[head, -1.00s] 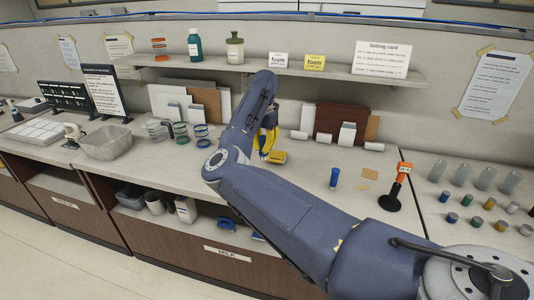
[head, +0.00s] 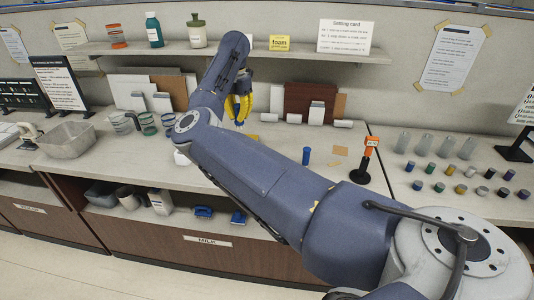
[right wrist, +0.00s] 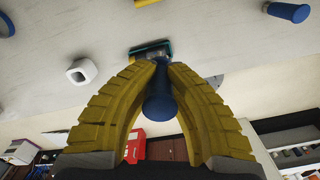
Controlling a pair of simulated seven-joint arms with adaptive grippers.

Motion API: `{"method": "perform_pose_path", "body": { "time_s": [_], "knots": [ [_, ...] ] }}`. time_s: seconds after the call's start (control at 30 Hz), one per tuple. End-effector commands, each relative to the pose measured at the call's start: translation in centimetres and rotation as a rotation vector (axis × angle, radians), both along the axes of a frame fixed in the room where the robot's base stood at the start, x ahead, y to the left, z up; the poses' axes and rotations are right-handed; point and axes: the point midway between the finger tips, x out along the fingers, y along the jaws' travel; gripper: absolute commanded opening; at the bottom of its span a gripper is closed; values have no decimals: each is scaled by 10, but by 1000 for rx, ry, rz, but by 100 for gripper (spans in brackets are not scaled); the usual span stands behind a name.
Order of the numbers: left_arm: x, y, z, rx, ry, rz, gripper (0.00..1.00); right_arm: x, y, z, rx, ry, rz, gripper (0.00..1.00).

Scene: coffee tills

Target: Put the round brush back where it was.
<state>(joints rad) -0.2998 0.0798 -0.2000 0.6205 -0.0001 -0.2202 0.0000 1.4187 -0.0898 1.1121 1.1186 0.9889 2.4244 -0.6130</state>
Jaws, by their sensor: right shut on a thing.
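My right gripper (head: 240,108) is raised above the back of the counter, partly hidden by my own arm. In the right wrist view its yellow fingers (right wrist: 162,66) are shut on a blue rounded handle (right wrist: 160,102), which I take for the round brush. The brush's head cannot be made out. A teal-and-yellow block (right wrist: 150,50) shows just beyond the fingertips. It looks like the yellow block on the counter (head: 250,137); whether the brush touches it I cannot tell. My left gripper is not in view.
A blue cylinder (head: 307,156) and an orange-topped stand (head: 367,160) are to the right on the counter. Boards (head: 310,102) lean behind. Cups (head: 147,123) and a grey tub (head: 67,139) are left. Two blue brushes (head: 203,212) (head: 238,217) lie on the lower shelf.

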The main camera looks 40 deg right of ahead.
Motion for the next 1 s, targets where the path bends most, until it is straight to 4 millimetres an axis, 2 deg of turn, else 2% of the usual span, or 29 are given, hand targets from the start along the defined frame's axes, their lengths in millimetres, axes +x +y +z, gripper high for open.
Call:
{"method": "perform_pose_path", "body": {
  "time_s": [0.03,0.1,0.23,0.4,0.53,0.6,0.77,1.0],
  "knots": [
    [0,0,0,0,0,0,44,-8,-14,14,2,-6,-29,0],
    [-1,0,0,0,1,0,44,-22,-31,27,2,-6,-52,0],
    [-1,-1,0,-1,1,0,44,-54,-59,45,3,-5,-67,0],
    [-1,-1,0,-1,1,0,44,-94,-81,47,0,-1,-37,0],
    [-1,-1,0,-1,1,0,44,-110,-86,44,-1,0,7,0],
    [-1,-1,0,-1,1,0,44,-111,-87,44,-1,0,34,0],
    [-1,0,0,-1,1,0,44,-113,-87,28,-1,3,63,0],
    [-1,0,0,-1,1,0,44,-113,-88,-24,-3,6,65,0]
  ]
}}
